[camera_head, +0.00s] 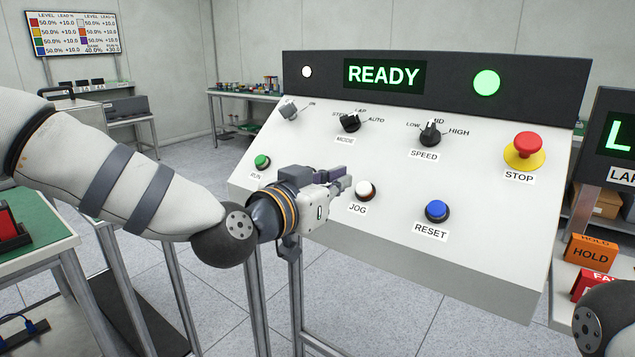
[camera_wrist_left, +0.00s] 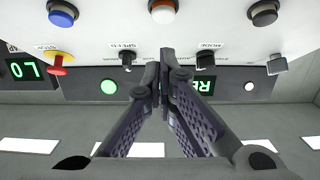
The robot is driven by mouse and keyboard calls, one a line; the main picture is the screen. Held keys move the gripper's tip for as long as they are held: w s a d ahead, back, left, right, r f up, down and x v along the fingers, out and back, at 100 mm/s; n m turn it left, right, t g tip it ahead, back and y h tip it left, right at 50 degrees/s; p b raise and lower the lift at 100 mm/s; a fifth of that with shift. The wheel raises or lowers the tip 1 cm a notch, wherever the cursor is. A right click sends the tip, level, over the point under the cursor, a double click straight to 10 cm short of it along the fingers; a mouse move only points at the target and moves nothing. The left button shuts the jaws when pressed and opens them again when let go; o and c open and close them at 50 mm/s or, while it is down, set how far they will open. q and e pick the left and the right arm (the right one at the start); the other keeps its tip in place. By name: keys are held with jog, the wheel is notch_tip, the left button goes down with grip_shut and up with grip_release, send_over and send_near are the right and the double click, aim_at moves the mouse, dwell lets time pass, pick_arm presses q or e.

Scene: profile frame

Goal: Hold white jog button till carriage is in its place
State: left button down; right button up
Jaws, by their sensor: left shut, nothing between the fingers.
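The white jog button (camera_head: 365,188) sits in a dark collar on the sloped panel, above the JOG label. It also shows at the top edge of the left wrist view (camera_wrist_left: 162,11). My left gripper (camera_head: 346,184) is shut and empty, its fingertips just left of the button in the head view. In the left wrist view the closed fingertips (camera_wrist_left: 164,62) appear below the button, with a gap in the picture. Whether they touch the panel cannot be told. The READY display (camera_head: 384,76) is lit green. No carriage is visible. My right gripper is out of view.
The blue reset button (camera_head: 437,211), green run button (camera_head: 262,161), mode knob (camera_head: 350,122), speed knob (camera_head: 430,134) and red stop button (camera_head: 527,147) share the panel. A round green lamp (camera_head: 487,83) is lit. An orange HOLD block (camera_head: 591,252) stands at right.

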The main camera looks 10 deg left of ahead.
pick_arm(q)
jog(key=v, duration=0.4)
jog(key=shift+s+a+r+p, duration=0.1)
jog(key=shift+s+a+p, duration=0.05)
jog(key=shift+s+p, duration=0.15)
jog(key=s+a+f+n+g+y, duration=0.15)
jog(key=s+f+g, duration=0.4)
jog(key=f, duration=0.95)
jog(key=s+a+f+n+g+y, duration=0.1)
jog(key=s+a+f+g+y, duration=0.15)
jog(key=s+f, duration=0.9)
jog(key=s+a+f+n+g+y, duration=0.1)
jog(key=s+a+f+g, duration=0.2)
jog(key=s, duration=0.6)
jog(key=s+a+f+n+g+y, duration=0.1)
jog(key=s+a+f+g, duration=0.2)
jog(key=s+f, duration=0.4)
jog(key=s+a+f+n+g+y, duration=0.1)
jog(key=s+a+f, duration=0.4)
jog(key=s, duration=0.5)
jog(key=shift+s+a+g+y, duration=0.3)
jog(key=shift+g+y, duration=0.2)
jog(key=shift+g, duration=0.5)
jog(key=shift+s+n, duration=0.1)
jog(key=shift+n, duration=0.25)
